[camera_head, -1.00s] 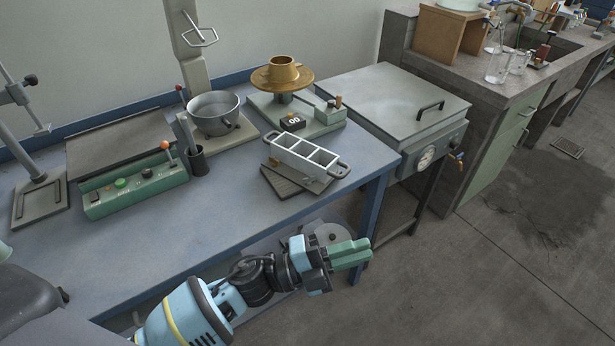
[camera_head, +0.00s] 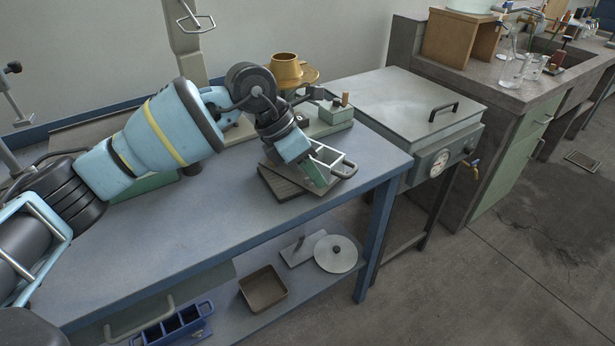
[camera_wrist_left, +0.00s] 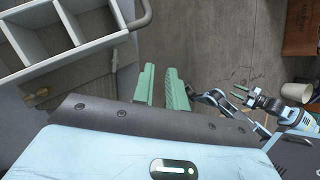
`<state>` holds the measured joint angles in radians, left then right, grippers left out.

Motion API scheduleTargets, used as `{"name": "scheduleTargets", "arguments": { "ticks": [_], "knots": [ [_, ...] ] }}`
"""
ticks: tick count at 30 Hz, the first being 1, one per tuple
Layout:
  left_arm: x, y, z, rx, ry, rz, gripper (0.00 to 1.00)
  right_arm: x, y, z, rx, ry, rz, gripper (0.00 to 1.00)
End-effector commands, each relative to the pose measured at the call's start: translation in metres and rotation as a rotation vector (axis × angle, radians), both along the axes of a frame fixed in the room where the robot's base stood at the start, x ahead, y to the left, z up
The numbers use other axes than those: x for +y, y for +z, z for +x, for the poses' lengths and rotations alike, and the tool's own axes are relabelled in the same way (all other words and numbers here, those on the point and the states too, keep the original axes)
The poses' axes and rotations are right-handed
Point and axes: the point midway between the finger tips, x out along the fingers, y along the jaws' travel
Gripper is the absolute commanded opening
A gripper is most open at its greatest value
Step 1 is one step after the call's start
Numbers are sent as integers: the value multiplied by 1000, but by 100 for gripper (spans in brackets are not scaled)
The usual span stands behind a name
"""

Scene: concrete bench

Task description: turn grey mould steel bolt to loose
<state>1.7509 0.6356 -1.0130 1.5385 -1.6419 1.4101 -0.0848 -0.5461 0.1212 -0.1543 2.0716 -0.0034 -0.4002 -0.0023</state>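The grey mould (camera_head: 335,157), an open frame with compartments and end handles, sits on a dark ribbed plate (camera_head: 285,186) on the bench. My left gripper (camera_head: 317,174) is at the mould, covering much of it in the head view. In the left wrist view the mould (camera_wrist_left: 60,40) is at upper left, and the green fingers of my left gripper (camera_wrist_left: 162,88) are apart and empty beside it. A thin steel piece (camera_wrist_left: 114,62) by the mould's edge may be the bolt; I cannot be sure. My right gripper (camera_wrist_left: 239,93) shows small, its fingers apart.
A brass pan (camera_head: 285,70) on a green device stands behind the mould. A grey lidded bath (camera_head: 410,100) stands right of the bench. The lower shelf holds a brown tray (camera_head: 263,289), a round plate (camera_head: 336,254) and a blue mould (camera_head: 175,328). The bench's front is clear.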

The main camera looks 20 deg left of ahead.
Motion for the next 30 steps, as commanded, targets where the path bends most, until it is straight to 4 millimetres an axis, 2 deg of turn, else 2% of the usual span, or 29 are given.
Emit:
{"name": "scheduleTargets", "arguments": {
  "ticks": [1,3,6,14,19,30],
  "knots": [
    [14,7,8,-29,13,58,14,1,-5,0,3,-2,1,36],
    [30,17,16,-59,30,122,14,1,-7,0,4,-5,3,36],
    [45,26,22,-81,48,181,14,2,-8,2,2,-7,5,36],
    [51,31,24,-91,56,207,14,3,-7,7,-6,-10,6,36],
    [47,18,27,-89,55,204,14,3,-8,6,-6,-7,5,36],
    [31,-30,40,-89,54,202,14,0,-12,0,5,5,-2,36]
  ]
}}
